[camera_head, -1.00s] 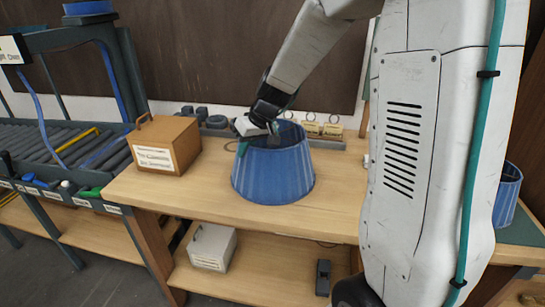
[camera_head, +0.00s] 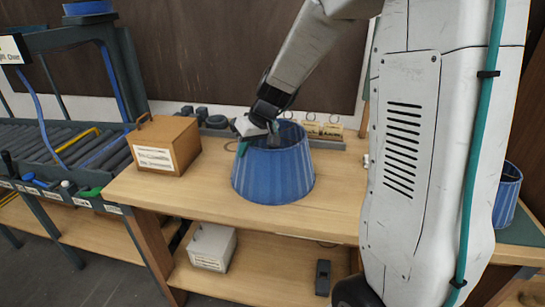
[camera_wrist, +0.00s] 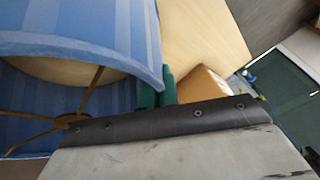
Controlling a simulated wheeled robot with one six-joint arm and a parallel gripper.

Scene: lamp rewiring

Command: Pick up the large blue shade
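The large blue shade (camera_head: 272,174) stands upright on the wooden workbench, its open top rim facing up. My gripper (camera_head: 242,147) is at the left side of that rim, reaching down from above. In the wrist view the shade (camera_wrist: 95,25) fills the upper left, with its inner ring and brown spokes showing. The two green fingertips (camera_wrist: 158,88) are close together there, with the edge of the shade's rim between them. The gripper looks shut on the rim. The lower parts of the fingers are partly hidden.
A brown box with a label (camera_head: 166,146) stands left on the workbench (camera_head: 215,180). Small tagged items (camera_head: 322,130) line the back. Another blue shade (camera_head: 507,195) is at the far right, behind my arm. A white box (camera_head: 212,247) is on the lower shelf.

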